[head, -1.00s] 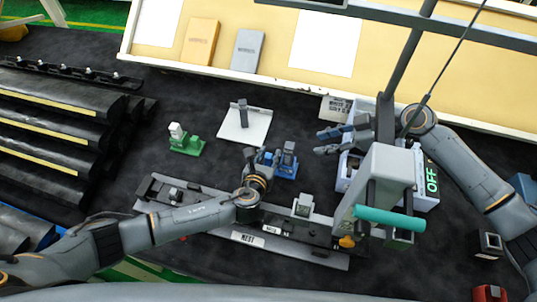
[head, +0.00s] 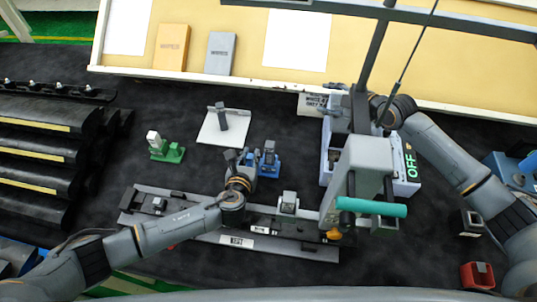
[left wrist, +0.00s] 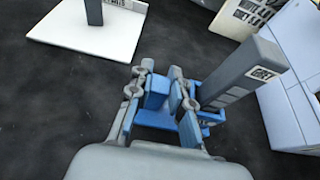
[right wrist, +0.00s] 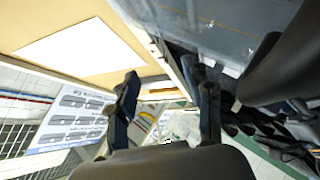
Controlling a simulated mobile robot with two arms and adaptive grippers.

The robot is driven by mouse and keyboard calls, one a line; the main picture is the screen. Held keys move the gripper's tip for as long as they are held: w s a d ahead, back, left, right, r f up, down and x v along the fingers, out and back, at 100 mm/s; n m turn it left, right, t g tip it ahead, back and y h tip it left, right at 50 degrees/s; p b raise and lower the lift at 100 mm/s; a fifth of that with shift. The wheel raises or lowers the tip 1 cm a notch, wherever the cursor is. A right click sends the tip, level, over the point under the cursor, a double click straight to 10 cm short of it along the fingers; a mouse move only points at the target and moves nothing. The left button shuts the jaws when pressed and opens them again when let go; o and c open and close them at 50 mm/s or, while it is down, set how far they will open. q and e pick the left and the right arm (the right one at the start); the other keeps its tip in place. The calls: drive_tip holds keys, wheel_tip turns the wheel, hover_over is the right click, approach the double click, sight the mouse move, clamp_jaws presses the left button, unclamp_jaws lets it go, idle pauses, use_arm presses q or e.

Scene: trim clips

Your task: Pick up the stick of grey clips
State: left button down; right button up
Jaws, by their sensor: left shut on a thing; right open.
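The stick of grey clips (head: 270,150) stands upright in a blue holder (head: 269,168), left of the middle of the mat. In the left wrist view the labelled grey stick (left wrist: 243,75) rises from the right part of the blue holder (left wrist: 160,120). My left gripper (head: 243,160) is just left of the stick. Its fingers (left wrist: 161,88) are shut on the blue holder's left part, not on the stick.
A white plate (head: 212,135) with a dark grey piece lies behind the blue holder. A green holder (head: 170,155) with a white stick stands to the left. A metal rail (head: 190,222) lies in front. A press with a teal handle (head: 375,207) and an OFF box (head: 405,187) stand right.

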drive_tip(key=w+d+r+n+t, duration=0.3)
drive_tip(key=w+r+n+t, duration=0.1)
drive_tip(key=r+n+t, duration=0.15)
drive_tip(key=s+a+r+n+y, duration=0.35)
drive_tip(key=r+n+y, duration=0.2)
drive_tip(key=n, duration=0.45)
drive_tip(key=s+a+f+n+g+y, duration=0.35)
drive_tip(key=s+a+n+g, duration=0.2)
drive_tip(key=n, duration=0.45)
drive_tip(key=n+g+h, duration=0.2)
drive_tip(key=n+g, duration=0.5)
drive_tip(key=n, duration=0.1)
approach(272, 144)
drive_tip(key=x, duration=0.5)
drive_tip(key=shift+w+r, duration=0.1)
drive_tip(key=shift+w, duration=0.2)
drive_tip(key=x, duration=0.3)
drive_tip(key=s+x, duration=0.1)
drive_tip(key=shift+w+a+f, duration=0.2)
drive_tip(key=shift+a+f, duration=0.05)
drive_tip(key=shift+a, duration=0.1)
use_arm(q)
drive_tip(key=shift+a, duration=0.1)
use_arm(e)
drive_tip(key=shift+w+a+f, duration=0.15)
drive_tip(key=shift+a+f, duration=0.05)
drive_tip(key=shift+a, duration=0.25)
clamp_jaws()
